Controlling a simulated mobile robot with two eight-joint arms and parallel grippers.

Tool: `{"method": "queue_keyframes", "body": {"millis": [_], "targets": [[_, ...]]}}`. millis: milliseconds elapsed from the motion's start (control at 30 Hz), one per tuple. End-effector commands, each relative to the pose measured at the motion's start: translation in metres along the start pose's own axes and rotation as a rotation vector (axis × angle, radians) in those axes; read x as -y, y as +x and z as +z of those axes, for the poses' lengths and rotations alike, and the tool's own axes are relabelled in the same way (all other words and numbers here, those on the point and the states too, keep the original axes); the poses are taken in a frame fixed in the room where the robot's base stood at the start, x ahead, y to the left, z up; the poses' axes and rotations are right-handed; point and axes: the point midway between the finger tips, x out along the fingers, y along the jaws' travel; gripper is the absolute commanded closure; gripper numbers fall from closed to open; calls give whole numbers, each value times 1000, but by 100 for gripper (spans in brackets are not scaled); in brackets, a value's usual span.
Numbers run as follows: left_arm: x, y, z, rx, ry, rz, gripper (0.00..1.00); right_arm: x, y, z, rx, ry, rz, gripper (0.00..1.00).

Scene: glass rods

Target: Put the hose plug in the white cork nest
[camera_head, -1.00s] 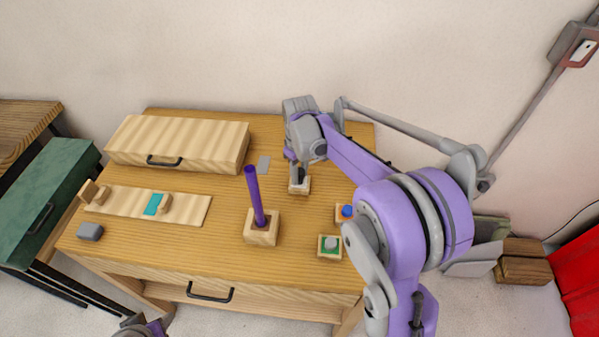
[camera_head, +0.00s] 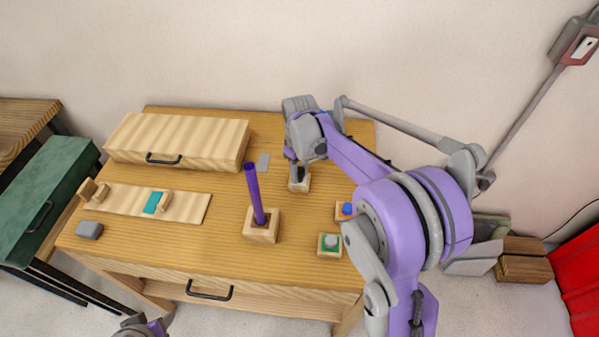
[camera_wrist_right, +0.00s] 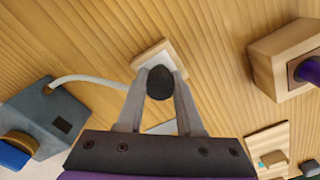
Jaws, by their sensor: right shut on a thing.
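The white cork nest (camera_head: 300,186), a small wooden block with a white top, stands on the table right of the middle. It also shows in the right wrist view (camera_wrist_right: 151,52). My right gripper (camera_head: 297,174) is directly over it, pointing down. In the right wrist view its fingers are shut on the dark round hose plug (camera_wrist_right: 160,83), which overlaps the white top. I cannot tell whether the plug is seated in the nest or just above it. Part of my left arm shows at the bottom edge; its jaws cannot be made out.
A wooden block with a purple rod (camera_head: 255,195) stands left of the nest. A blue nest (camera_head: 345,211) and a green nest (camera_head: 330,246) are nearer the front right. In the wrist view, a grey box (camera_wrist_right: 42,118) with a pale hose (camera_wrist_right: 90,80) lies left.

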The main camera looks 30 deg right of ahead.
Motion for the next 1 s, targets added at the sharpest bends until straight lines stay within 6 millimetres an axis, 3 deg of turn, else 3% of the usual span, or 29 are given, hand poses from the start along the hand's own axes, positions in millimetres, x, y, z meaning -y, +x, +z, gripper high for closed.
{"method": "queue_keyframes", "body": {"millis": [300, 1000], "targets": [[0, -5, -5, -4, 0, 0, 50, 0, -10, 0, 0, 0, 0, 100], [0, -3, -3, -3, 0, 0, 50, 0, -10, 0, 0, 0, 0, 100]]}}
